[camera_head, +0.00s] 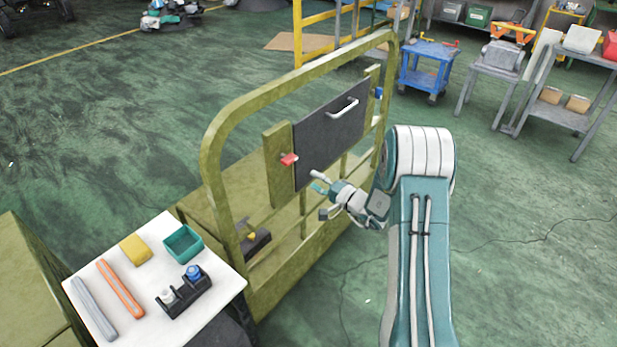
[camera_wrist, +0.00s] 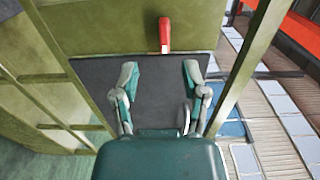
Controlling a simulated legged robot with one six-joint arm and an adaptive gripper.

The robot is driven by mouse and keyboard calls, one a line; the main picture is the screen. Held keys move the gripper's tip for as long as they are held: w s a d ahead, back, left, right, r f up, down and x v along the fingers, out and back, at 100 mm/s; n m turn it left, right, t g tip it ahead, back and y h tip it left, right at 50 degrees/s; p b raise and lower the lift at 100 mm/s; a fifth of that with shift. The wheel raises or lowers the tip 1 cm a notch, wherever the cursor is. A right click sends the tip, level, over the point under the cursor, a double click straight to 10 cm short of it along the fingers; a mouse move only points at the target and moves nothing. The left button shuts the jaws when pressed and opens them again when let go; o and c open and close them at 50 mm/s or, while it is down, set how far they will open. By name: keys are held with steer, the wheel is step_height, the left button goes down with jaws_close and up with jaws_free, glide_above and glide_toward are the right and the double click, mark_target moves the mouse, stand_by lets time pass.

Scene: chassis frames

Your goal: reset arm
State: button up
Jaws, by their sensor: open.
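My arm rises from the lower right in the head view and bends toward the green frame. My gripper (camera_head: 319,193) is in front of the dark panel (camera_head: 325,135) on that frame. In the wrist view my gripper (camera_wrist: 159,85) has its two fingers spread apart, with nothing between them but the dark panel (camera_wrist: 155,108) behind. I cannot tell whether a fingertip touches the panel.
The olive-green frame (camera_head: 213,150) carries the panel, a white handle (camera_head: 343,109) and a red latch (camera_head: 289,159), also seen in the wrist view as a red piece (camera_wrist: 165,32). A white table (camera_head: 140,310) with several small items stands lower left. A blue cart (camera_head: 425,70) stands behind; green floor is open at right.

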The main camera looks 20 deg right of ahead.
stand_by(0.4)
steer(key=s+a+r+n+g, duration=0.8)
steer(key=s+a+r+g, duration=0.3)
steer(key=s+a+r, duration=0.5)
steer(key=s+d+r+n+h, duration=0.1)
steer(key=s+d+h, duration=0.2)
steer(key=s, duration=0.4)
steer(key=s+d+r+t+h, duration=0.1)
steer(key=s+d+r+h, duration=0.1)
steer(key=s+d+h, duration=0.2)
steer(key=s+d+r+n+t+h, duration=0.1)
steer(key=s+d+r+h, duration=0.1)
steer(key=s, duration=0.8)
steer(key=shift+d+n+h, duration=0.3)
steer(key=shift+d+h, duration=0.5)
